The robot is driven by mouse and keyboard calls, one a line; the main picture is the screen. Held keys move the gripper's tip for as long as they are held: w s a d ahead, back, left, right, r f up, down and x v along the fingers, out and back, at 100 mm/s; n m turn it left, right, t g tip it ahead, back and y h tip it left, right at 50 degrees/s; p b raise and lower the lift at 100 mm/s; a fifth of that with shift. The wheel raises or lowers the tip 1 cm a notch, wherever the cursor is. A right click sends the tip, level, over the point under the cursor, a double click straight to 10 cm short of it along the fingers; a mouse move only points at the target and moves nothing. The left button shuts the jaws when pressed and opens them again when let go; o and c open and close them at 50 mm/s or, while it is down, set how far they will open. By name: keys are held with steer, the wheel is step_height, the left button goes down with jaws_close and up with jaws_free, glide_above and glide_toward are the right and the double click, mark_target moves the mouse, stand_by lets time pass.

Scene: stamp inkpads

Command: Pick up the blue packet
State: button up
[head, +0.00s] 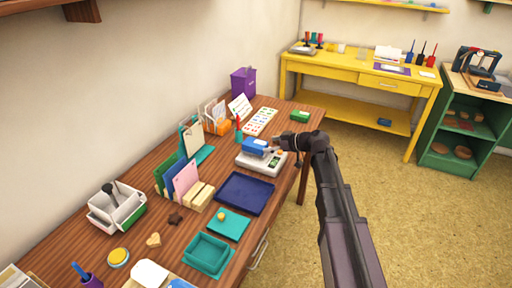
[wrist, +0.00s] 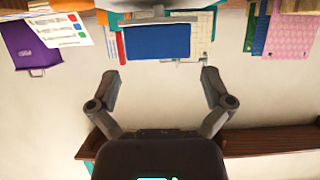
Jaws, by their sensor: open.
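The blue packet (head: 256,146) lies on top of a white scale (head: 248,164) on the brown wooden table. In the wrist view, which looks upside down, the packet (wrist: 157,42) is a blue block centred ahead of the fingers. My gripper (head: 283,150) is at the packet's right side in the head view. In the wrist view my gripper (wrist: 160,76) is open, its two fingers spread wider than the packet. The fingertips look short of the packet and nothing is between them. The head view largely hides the fingers.
A dark blue tray (head: 245,193) lies in front of the scale. A teal holder with cards (head: 196,143) and an orange file holder (head: 217,119) stand behind and left. Bare floor is right of the table.

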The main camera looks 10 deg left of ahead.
mark_target(259, 144)
steer(key=shift+b+x, duration=0.9)
steer(key=shift+x, duration=1.65)
steer(key=shift+r, duration=0.1)
steer(key=c, duration=1)
steer(key=shift+c, duration=0.2)
steer(key=shift+r, duration=0.2)
step_height(259, 144, up, 4)
steer(key=p, duration=0.4)
steer(key=shift+f, duration=0.15)
steer(key=s+d+p, duration=0.1)
steer(key=s+d, duration=0.3)
steer(key=s, duration=1.1)
steer(key=shift+s+r, duration=0.25)
steer(key=shift+r, duration=0.2)
steer(key=shift+d, duration=0.1)
